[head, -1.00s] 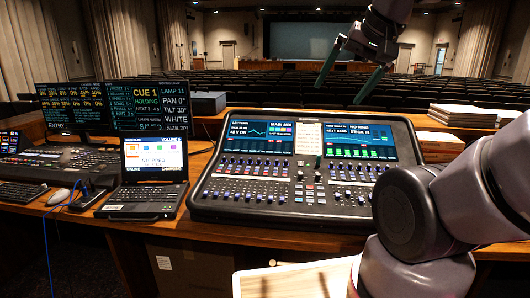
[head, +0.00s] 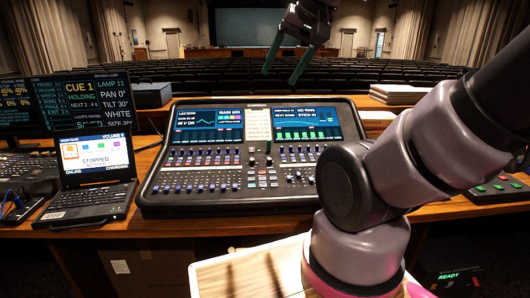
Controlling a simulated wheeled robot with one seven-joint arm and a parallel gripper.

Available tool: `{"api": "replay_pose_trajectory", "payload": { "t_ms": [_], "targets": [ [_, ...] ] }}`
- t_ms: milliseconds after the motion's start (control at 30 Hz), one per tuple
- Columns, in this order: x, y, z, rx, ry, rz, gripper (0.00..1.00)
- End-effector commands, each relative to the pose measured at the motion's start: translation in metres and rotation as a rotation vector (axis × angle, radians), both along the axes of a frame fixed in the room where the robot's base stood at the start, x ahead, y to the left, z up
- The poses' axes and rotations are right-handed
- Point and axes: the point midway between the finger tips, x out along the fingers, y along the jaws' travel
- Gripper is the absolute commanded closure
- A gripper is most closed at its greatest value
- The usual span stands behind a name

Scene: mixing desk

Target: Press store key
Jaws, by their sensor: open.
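A mixing desk (head: 243,165) with two lit screens, rows of small keys and faders stands on the wooden table. A dark key box (head: 497,188) with several green-lit keys sits at the right edge, partly cut off by the frame. No label reading store can be made out on either one. My gripper (head: 280,77) is open and empty, with two long green fingers pointing down. It appears high above the back of the mixing desk, touching nothing. My arm covers the desk's lower right corner.
A laptop (head: 95,173) stands left of the desk, with monitors (head: 82,103) behind it. White stacks (head: 400,94) lie behind on the right. A green READY display (head: 448,277) shows low at the right. Rows of seats fill the background.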

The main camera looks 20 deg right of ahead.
Motion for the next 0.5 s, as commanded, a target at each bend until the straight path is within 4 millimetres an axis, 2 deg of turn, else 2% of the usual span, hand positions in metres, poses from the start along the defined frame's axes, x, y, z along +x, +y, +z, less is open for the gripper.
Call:
{"api": "replay_pose_trajectory", "payload": {
  "t_ms": [33,133,167,500],
  "targets": [
    [0.0000,0.0000,0.0000,0.000,0.000,0.000,0.57],
    [0.0000,0.0000,0.0000,0.000,0.000,0.000,0.96],
    [0.0000,0.0000,0.0000,0.000,0.000,0.000,1.00],
    [0.0000,0.0000,0.0000,0.000,0.000,0.000,1.00]
  ]
}}
